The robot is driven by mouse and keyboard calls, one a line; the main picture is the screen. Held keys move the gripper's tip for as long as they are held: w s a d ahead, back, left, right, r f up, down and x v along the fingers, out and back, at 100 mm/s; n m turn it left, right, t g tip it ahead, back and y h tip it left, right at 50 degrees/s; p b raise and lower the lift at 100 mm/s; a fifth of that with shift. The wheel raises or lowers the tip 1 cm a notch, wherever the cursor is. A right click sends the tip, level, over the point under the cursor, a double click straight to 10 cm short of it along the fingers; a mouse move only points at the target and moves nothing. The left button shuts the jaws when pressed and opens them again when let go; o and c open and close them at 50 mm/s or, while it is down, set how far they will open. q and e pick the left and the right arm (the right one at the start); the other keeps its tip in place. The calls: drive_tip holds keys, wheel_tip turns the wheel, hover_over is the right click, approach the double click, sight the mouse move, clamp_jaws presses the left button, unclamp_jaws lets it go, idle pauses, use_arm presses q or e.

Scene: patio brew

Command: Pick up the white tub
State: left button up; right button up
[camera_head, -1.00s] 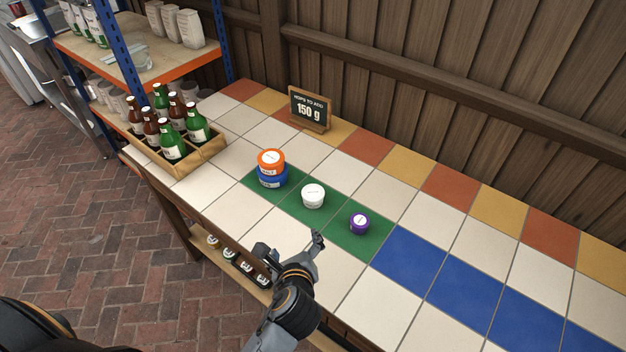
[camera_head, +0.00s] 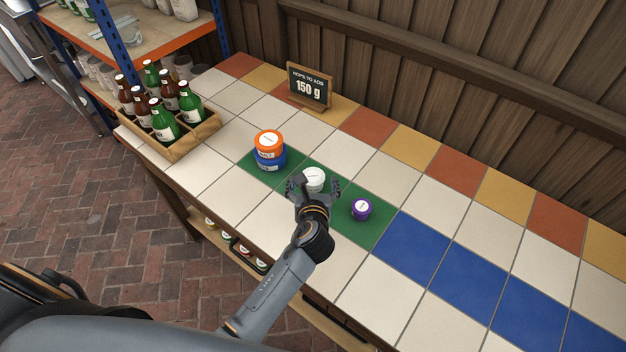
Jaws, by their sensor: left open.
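The white tub (camera_head: 314,177) stands on the green tiles (camera_head: 343,212) of the tiled counter, between the stacked tubs and a purple tub. My left gripper (camera_head: 314,187) is open at the white tub, with one finger on its left side and one on its right. The gripper's palm hides the tub's lower front, and I cannot tell whether the fingers touch it. My right gripper is not in view.
An orange tub (camera_head: 268,143) sits on a blue tub (camera_head: 270,160) to the left. The purple tub (camera_head: 360,208) is close on the right. A bottle crate (camera_head: 188,142) and a "150 g" sign (camera_head: 309,87) stand farther back. The blue tiles (camera_head: 458,279) are clear.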

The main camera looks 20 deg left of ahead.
sight(313, 179)
use_arm(q)
drive_tip(key=x, duration=0.2)
drive_tip(key=f+x, duration=0.1)
drive_tip(key=x, duration=0.1)
drive_tip(key=shift+w+f, duration=0.1)
drive_tip(key=shift+w, duration=0.1)
drive_tip(key=c, duration=1.2)
